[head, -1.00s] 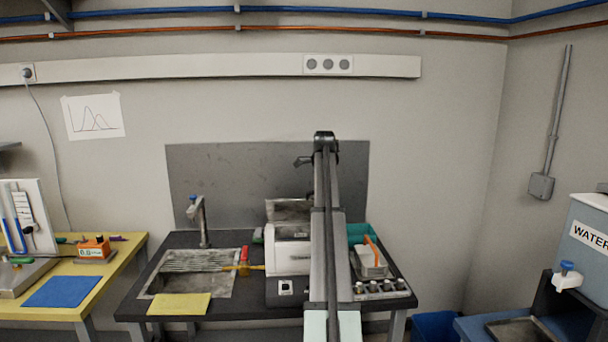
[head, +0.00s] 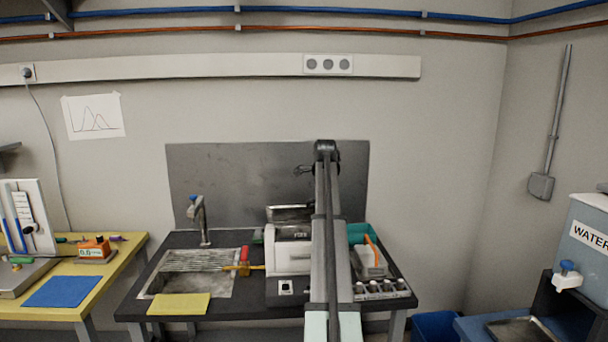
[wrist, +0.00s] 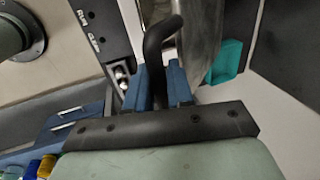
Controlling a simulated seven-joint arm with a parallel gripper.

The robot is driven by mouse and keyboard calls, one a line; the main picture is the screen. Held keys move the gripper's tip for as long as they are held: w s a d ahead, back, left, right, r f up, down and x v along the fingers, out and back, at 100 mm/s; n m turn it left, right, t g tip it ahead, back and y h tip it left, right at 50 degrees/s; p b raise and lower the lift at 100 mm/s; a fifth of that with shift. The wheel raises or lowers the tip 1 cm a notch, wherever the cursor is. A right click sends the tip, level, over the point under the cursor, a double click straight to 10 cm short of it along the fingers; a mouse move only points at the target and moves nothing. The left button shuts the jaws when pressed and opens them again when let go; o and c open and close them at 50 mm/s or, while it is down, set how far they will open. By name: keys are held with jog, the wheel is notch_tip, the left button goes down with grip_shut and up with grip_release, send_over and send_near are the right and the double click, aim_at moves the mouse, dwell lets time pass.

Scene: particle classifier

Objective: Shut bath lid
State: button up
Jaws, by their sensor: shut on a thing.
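The bath (head: 289,258) is a white box on the dark bench in the head view, partly hidden behind my arm. Its grey metal lid (head: 288,213) is partly open, tilted above the box at the back. In the wrist view my gripper (wrist: 157,78) has its two blue fingers closed around a black curved handle (wrist: 156,38). A shiny metal surface beside the handle, likely the lid (wrist: 201,35), runs up the picture. In the head view my arm hides the fingers and the handle.
A sink with a grating (head: 200,261) and a tap (head: 203,222) is left of the bath. A red-and-yellow tool (head: 244,262) lies between them. A teal bin (head: 359,232) and a tray of vials (head: 382,290) are on the right. A metal panel (head: 230,180) stands behind.

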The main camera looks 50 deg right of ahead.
jog(key=shift+f, duration=0.1)
jog(key=shift+s+a+f, duration=0.4)
jog(key=shift+f, duration=0.25)
jog(key=shift+s+a+f, duration=0.35)
jog(key=shift+f, duration=0.25)
jog(key=shift+s+a+f, duration=0.2)
jog(key=shift+f, duration=0.3)
jog(key=shift+s+a+f, duration=0.2)
jog(key=shift+f, duration=0.3)
jog(key=shift+s+a+f, duration=0.2)
jog(key=shift+f, duration=0.3)
jog(key=shift+s+a+f, duration=0.15)
jog(key=shift+f, duration=0.25)
jog(key=shift+s+a+f, duration=0.1)
jog(key=shift+f, duration=0.3)
jog(key=shift+s+a+f, duration=0.2)
jog(key=shift+f, duration=0.7)
